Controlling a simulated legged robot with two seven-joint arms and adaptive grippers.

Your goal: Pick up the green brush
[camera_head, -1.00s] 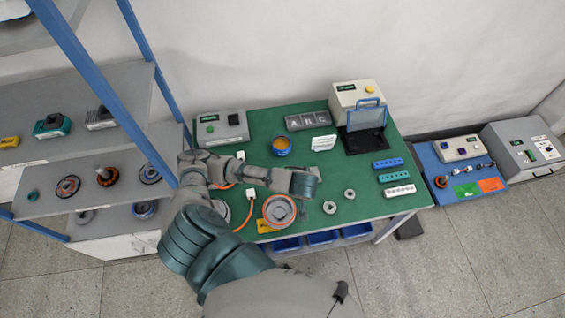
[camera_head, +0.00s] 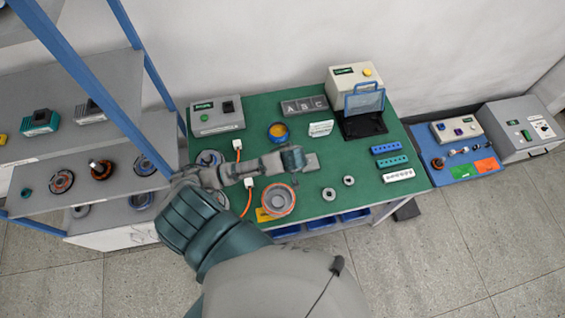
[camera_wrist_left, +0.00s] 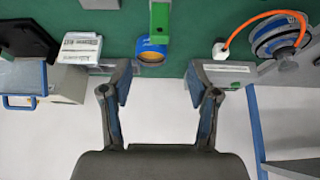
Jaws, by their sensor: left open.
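A bright green piece (camera_wrist_left: 160,20) at the top of the left wrist view looks like the green brush; its upper end is cut off by the frame. It appears right beside a blue cup (camera_wrist_left: 152,55) with orange inside. In the head view the cup (camera_head: 278,133) stands on the green table (camera_head: 345,188), but I cannot make out the brush there. My left gripper (camera_wrist_left: 158,85) is open, with nothing between its fingers. In the head view it (camera_head: 297,160) is over the middle of the table, on the near side of the cup. My right gripper is not in view.
A round motor part (camera_head: 279,200) lies near the front edge. A grey control box (camera_head: 217,117), a letter plate (camera_head: 304,105) and a white box (camera_head: 355,82) line the back. A shelf with blue posts (camera_head: 132,105) stands left.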

